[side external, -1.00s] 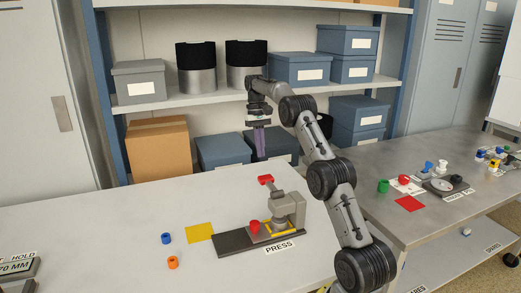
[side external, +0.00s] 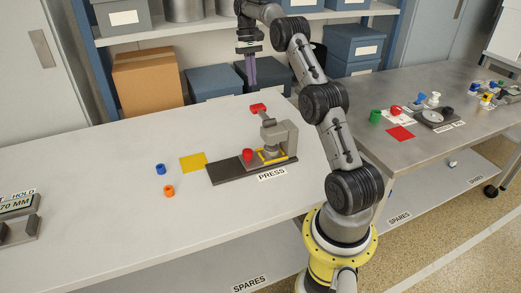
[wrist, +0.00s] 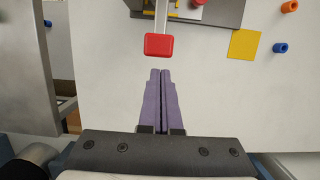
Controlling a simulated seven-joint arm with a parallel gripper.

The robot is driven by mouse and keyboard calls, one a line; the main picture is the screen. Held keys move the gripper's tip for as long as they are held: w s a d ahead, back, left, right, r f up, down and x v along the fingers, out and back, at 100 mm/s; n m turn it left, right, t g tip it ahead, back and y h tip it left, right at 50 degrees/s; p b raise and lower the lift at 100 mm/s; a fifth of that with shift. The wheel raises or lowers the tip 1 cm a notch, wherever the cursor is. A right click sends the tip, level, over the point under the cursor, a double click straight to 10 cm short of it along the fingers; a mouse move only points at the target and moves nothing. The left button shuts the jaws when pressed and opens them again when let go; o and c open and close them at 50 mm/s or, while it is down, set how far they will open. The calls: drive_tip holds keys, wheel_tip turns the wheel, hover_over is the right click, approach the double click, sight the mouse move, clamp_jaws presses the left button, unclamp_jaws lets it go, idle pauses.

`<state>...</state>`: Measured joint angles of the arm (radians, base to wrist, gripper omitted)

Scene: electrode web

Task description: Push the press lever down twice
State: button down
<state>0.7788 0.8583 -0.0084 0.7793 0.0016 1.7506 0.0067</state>
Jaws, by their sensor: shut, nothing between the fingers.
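The press (side external: 283,135) stands on a dark base on the left table, with its label in front. Its lever ends in a red handle (side external: 258,107), raised at the back of the press. The red handle also shows in the wrist view (wrist: 158,46), just ahead of the fingertips. My gripper (side external: 251,86) is shut and empty, its purple fingers pointing down above and behind the handle. In the wrist view my gripper (wrist: 160,72) shows its two fingers together, with a visible gap to the handle in the picture. Contact is not seen.
A red part (side external: 247,155) sits on the press base. A yellow square (side external: 193,162), a blue part (side external: 160,169) and an orange part (side external: 169,191) lie to its left. A shelf with boxes stands behind. The right table (side external: 440,100) holds several small parts.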

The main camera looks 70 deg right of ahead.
wheel_tip(320, 180, up, 8)
drive_tip(key=t+h, duration=0.2)
hover_over(257, 105)
drive_tip(key=shift+a+r, duration=0.1)
drive_tip(key=shift+a, duration=0.05)
wheel_tip(257, 105, down, 14)
drive_tip(key=shift+f, duration=0.1)
idle(0.6)
idle(0.4)
